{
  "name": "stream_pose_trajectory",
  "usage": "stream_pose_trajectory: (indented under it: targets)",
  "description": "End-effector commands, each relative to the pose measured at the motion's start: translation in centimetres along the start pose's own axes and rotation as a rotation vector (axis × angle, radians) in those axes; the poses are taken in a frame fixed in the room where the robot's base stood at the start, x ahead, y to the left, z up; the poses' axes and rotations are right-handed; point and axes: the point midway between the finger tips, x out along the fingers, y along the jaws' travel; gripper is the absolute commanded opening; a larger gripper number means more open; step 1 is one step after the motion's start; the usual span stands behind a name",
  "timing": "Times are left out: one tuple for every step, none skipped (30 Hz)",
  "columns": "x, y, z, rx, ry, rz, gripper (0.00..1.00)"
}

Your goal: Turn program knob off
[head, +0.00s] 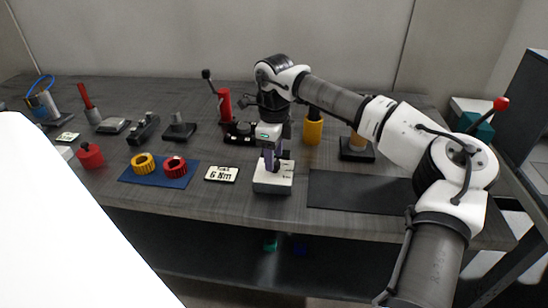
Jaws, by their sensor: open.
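A small cream box (273,187) with dark marks on its front stands near the front edge of the grey table. My gripper (271,168) points down right over this box, its fingers open at its top. A small dark part shows by the fingers, but I cannot tell whether it is the program knob. The fingers and wrist hide much of the box's top, so the knob's setting and any contact with it cannot be seen.
A "6 Nm" card (221,174) lies left of the box, beside a blue mat (150,181) with yellow and red rings. A bare black mat (350,191) lies to the right. A red-handled tool (224,103) and yellow cylinder (313,128) stand behind.

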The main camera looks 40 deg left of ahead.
Motion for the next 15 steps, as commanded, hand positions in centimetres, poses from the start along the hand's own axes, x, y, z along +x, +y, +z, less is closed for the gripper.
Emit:
stream_pose_trajectory:
  targets:
    - [-0.9, 0.0, 0.0, 0.000, 0.000, -0.002, 0.49]
    - [-1.5, 0.0, 0.0, 0.000, -0.001, -0.003, 0.49]
    - [-2.5, -0.1, 0.0, 0.001, -0.001, -0.004, 0.49]
    - [-3.1, 0.0, 0.1, 0.001, -0.001, -0.004, 0.49]
    - [-3.9, 0.0, 0.1, 0.001, -0.001, -0.004, 0.49]
    - [-4.8, -0.1, 0.1, 0.002, -0.001, -0.004, 0.49]
    - [-5.6, 0.0, 0.1, 0.001, -0.001, -0.004, 0.49]
    - [-6.3, 0.0, 0.1, 0.001, -0.002, -0.004, 0.49]
    - [-7.2, 0.0, 0.1, 0.001, -0.001, -0.003, 0.49]
    - [-7.8, 0.0, 0.0, 0.001, 0.000, -0.003, 0.49]
    - [-8.5, -0.1, 0.1, 0.002, -0.001, -0.004, 0.49]
    - [-9.2, 0.0, 0.0, 0.002, -0.002, -0.003, 0.49]
    - [-9.7, 0.0, 0.0, 0.002, -0.001, -0.002, 0.49]
    - [-10.2, 0.0, 0.0, 0.002, -0.002, -0.002, 0.49]
    - [-10.8, 0.0, 0.0, 0.002, -0.001, -0.003, 0.49]
